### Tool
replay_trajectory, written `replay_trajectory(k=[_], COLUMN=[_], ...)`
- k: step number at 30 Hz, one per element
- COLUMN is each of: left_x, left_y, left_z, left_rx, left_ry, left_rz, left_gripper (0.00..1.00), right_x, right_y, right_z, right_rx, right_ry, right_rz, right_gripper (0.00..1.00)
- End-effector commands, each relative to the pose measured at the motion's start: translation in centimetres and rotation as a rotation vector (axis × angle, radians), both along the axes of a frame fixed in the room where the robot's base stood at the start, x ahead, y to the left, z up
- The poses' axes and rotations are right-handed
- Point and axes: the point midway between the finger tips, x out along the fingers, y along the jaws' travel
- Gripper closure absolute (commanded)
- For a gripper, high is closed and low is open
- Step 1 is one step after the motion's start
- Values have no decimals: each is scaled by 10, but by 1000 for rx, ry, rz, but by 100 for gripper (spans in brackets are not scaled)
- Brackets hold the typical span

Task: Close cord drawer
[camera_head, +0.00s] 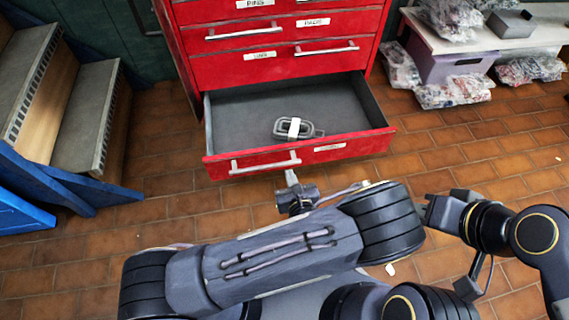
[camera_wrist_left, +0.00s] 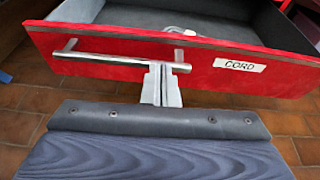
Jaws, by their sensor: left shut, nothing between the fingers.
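The cord drawer (camera_head: 255,107) is the bottom drawer of a red cabinet and stands pulled out. Its red front with the label CORD (camera_wrist_left: 239,65) shows in the left wrist view. A coiled grey cord (camera_head: 298,128) with a white band lies inside it. My left gripper (camera_head: 291,178) is shut and empty, just in front of the drawer front. In the left wrist view its fingertips (camera_wrist_left: 160,70) overlap the right end of the silver handle (camera_wrist_left: 118,60); I cannot tell whether they touch it. My right gripper (camera_head: 428,212) is at the right, its fingers too unclear to judge.
The red cabinet (camera_head: 270,68) has closed drawers above. Blue-sided steps (camera_head: 85,125) stand at the left. A white bench (camera_head: 490,40) with bagged items and a purple bin (camera_head: 455,66) is at the right. Tiled floor beside the drawer is clear.

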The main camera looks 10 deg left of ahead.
Motion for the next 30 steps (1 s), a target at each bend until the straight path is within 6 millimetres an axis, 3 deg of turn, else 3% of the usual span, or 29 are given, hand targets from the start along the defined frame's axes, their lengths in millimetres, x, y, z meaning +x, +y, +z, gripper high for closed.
replay_trajectory(k=[5,19,30], left_x=[9,80,91], left_y=[0,23,26], left_z=[-12,-35,-36], left_rx=[23,20,21], left_ry=[-2,-2,0], left_rz=[-33,-28,-29], left_gripper=[100,100,100], right_x=[0,0,0], right_y=[0,0,0], right_z=[-8,-42,-45], right_rx=[0,0,0], right_ry=[-1,0,0], right_rz=[0,0,0], right_gripper=[65,65,65])
